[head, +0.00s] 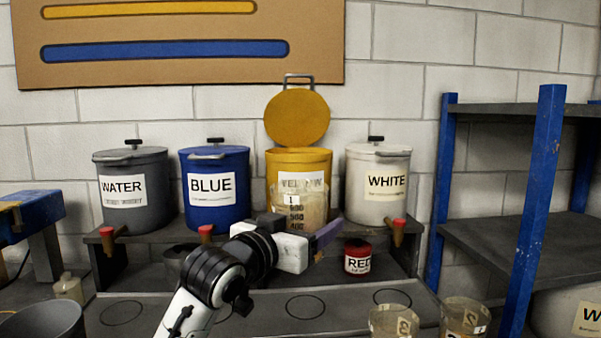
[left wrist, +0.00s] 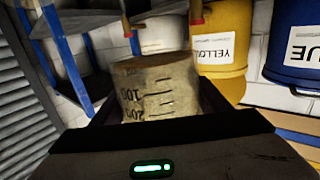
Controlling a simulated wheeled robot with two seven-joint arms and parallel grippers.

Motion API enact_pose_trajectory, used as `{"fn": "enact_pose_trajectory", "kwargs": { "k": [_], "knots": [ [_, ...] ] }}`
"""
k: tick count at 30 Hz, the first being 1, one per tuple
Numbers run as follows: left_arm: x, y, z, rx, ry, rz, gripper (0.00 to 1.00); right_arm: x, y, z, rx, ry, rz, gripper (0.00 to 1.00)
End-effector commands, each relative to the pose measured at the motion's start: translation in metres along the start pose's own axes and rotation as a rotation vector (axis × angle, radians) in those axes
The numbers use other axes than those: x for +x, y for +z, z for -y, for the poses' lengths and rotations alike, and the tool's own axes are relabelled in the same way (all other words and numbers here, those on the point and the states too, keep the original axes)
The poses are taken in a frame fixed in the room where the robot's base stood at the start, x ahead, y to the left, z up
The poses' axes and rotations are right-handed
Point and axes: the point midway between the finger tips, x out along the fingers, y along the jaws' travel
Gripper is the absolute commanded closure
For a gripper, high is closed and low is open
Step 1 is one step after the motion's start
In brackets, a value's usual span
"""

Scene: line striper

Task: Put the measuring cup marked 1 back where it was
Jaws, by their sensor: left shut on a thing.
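The measuring cup marked 1 (head: 312,209) is clear with a pale tint and dark graduations. It is upright in front of the yellow pot, covering part of its label. My left gripper (head: 318,238) is shut on it. In the left wrist view the cup (left wrist: 158,90) sits between the fingers, its scale facing the camera. Two similar cups, one marked 3 (head: 394,322) and one whose mark is hard to read (head: 464,317), stand at the bottom right. My right gripper is not in view.
Water (head: 134,215), blue (head: 215,218), yellow (head: 286,167) and white (head: 374,212) pots stand on a raised shelf; the yellow lid is open. Below are a small red pot (head: 358,264) and a grey mat with outlined circles (head: 306,307), (head: 122,311), (head: 392,297). A blue-posted rack (head: 541,190) stands right.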

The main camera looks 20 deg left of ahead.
Motion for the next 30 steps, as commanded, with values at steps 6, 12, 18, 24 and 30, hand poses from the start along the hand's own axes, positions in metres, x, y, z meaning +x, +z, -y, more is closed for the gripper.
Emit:
{"fn": "enact_pose_trajectory", "kwargs": {
  "k": [6,12,18,24,30],
  "knots": [
    [-0.033,0.101,-0.020,-0.011,-0.020,0.007,0.65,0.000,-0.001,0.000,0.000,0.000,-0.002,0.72],
    [-0.086,0.169,-0.031,-0.018,-0.063,0.003,0.65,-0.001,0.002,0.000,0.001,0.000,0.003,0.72],
    [-0.149,0.215,-0.037,-0.023,-0.116,0.001,0.65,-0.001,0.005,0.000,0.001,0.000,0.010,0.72],
    [-0.207,0.239,-0.039,-0.024,-0.161,0.002,0.65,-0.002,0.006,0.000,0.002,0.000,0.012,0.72],
    [-0.246,0.246,-0.040,-0.014,-0.187,0.000,0.65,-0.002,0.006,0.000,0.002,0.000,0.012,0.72]
  ]
}}
